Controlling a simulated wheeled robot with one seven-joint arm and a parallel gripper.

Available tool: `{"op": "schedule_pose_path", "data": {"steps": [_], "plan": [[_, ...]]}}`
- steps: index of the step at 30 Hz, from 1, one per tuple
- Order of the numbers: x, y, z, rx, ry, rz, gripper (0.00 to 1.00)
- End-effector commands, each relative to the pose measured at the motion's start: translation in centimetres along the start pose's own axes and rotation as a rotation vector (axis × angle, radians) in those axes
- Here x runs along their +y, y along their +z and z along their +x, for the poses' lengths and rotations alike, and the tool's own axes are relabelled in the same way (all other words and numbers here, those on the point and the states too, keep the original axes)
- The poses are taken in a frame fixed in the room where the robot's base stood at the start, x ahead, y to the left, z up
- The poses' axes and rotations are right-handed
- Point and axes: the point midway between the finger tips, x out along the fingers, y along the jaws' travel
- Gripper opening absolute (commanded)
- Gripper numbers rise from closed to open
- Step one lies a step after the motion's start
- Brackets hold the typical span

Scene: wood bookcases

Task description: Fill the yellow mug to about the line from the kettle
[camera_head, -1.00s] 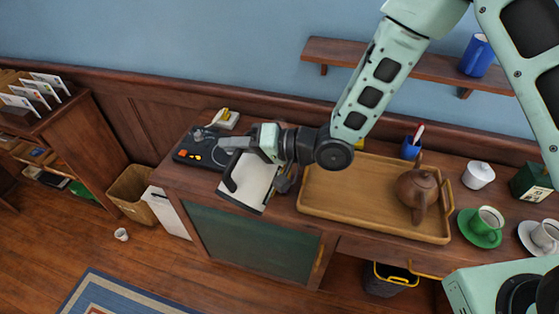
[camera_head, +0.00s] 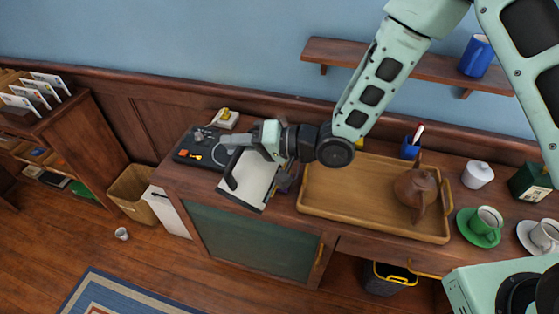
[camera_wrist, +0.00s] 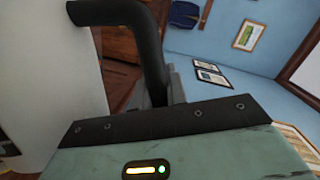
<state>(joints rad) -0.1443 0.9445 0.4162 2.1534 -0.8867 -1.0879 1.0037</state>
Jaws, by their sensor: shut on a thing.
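My gripper (camera_head: 236,152) is shut on the black handle (camera_wrist: 150,50) of a white kettle (camera_head: 256,178). The kettle is over the left part of the wooden cabinet top and looks tilted. Its white body (camera_wrist: 50,80) fills the left of the wrist view. The spout and any pouring cannot be made out. A small yellow patch (camera_head: 360,143) shows beside my arm at the back of the tray; it may be the yellow mug, but most of it is hidden. No fill line can be seen.
A wooden tray (camera_head: 340,205) bears a brown teapot (camera_head: 413,187). A black device (camera_head: 200,148) lies left. A shelf (camera_head: 405,65) holds a blue mug (camera_head: 476,56).

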Motion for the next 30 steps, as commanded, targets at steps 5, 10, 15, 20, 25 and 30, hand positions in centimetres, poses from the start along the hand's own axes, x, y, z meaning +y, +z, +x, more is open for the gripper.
{"op": "schedule_pose_path", "data": {"steps": [5, 10, 15, 20, 25, 30], "plan": [[-0.1, -0.1, 0.0, 0.001, -0.004, 0.002, 0.00], [-0.1, -0.3, -0.1, 0.001, -0.007, 0.008, 0.00], [-0.2, -0.4, -0.1, 0.001, -0.009, 0.014, 0.00], [-0.2, -0.5, -0.2, 0.001, -0.011, 0.020, 0.00], [-0.1, -0.4, -0.1, 0.000, -0.011, 0.019, 0.00], [1.7, 4.5, 1.9, -0.006, 0.072, -0.190, 0.00]]}}
